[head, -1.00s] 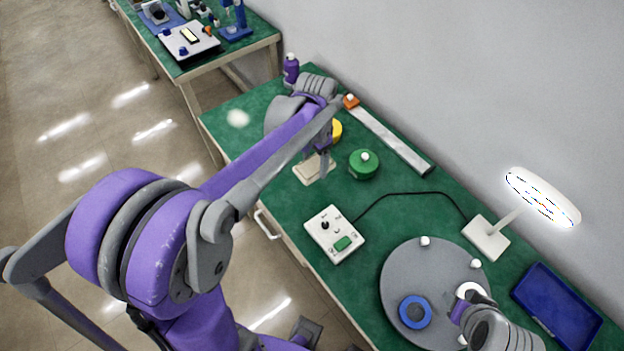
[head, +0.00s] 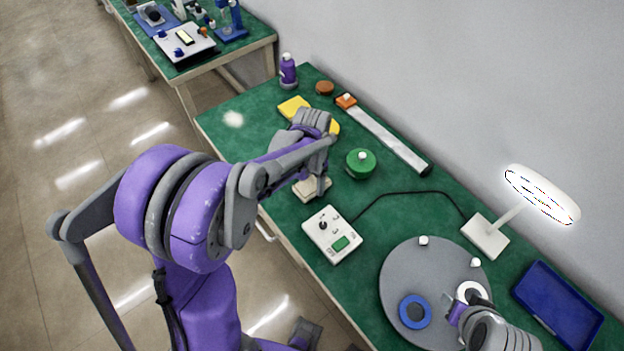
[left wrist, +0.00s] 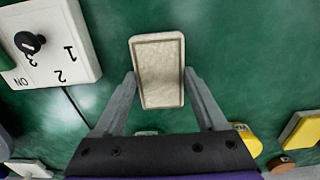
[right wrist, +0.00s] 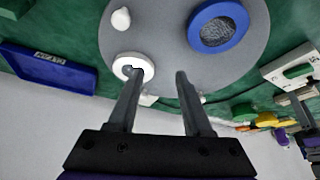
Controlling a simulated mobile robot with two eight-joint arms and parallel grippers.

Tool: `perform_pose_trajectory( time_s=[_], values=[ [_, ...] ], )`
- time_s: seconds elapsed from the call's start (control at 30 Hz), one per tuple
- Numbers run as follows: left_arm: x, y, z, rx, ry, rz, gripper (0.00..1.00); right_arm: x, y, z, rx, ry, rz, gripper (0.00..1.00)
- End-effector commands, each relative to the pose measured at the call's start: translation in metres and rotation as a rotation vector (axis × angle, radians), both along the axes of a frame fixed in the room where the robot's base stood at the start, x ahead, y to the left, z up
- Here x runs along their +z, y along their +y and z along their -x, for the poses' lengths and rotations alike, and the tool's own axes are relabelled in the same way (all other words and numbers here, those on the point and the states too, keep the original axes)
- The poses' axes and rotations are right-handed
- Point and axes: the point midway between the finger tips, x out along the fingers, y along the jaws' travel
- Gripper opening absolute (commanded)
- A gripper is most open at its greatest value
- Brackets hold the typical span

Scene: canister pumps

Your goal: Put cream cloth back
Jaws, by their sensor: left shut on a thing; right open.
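The cream cloth (head: 310,190) is a small, stiff-looking rectangular pad near the front edge of the green bench. In the left wrist view the cream cloth (left wrist: 158,62) lies lengthwise between the fingers of my left gripper (left wrist: 160,76), which is shut on its sides. In the head view my left wrist hides part of it. I cannot tell whether it touches the bench. My right gripper (right wrist: 156,76) is open and empty over the grey turntable (head: 397,277), close to a white ring (right wrist: 120,64).
A white control box (head: 332,235) stands just right of the cloth. A green canister (head: 361,164), yellow cloth (head: 292,107), brown disc (head: 324,88) and purple bottle (head: 288,70) stand farther back. A white lamp base (head: 486,237) and blue tray (head: 557,306) are at right.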

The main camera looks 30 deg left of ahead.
Motion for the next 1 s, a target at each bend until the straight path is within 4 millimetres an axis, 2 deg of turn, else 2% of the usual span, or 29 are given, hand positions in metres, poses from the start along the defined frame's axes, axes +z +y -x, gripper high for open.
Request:
perform_pose_trajectory(
  time_s=[0.03,0.17,0.4,0.53,1.0],
  values=[
    [-0.002,0.000,0.000,0.000,0.000,0.000,0.77,-0.002,0.000,0.001,0.000,0.001,0.000,0.50],
    [-0.001,0.000,0.000,0.000,0.000,0.000,1.00,-0.001,0.000,0.000,0.000,0.001,0.000,0.50],
    [0.000,0.000,0.000,0.000,0.000,0.000,1.00,0.000,0.000,0.000,0.000,0.000,0.000,0.50],
    [0.010,0.000,0.000,0.000,0.000,0.000,1.00,0.004,0.000,-0.001,0.000,-0.002,0.000,0.50],
    [0.102,0.000,-0.001,0.001,0.000,0.000,1.00,0.015,0.000,-0.004,0.000,-0.008,0.000,0.50]
  ],
)
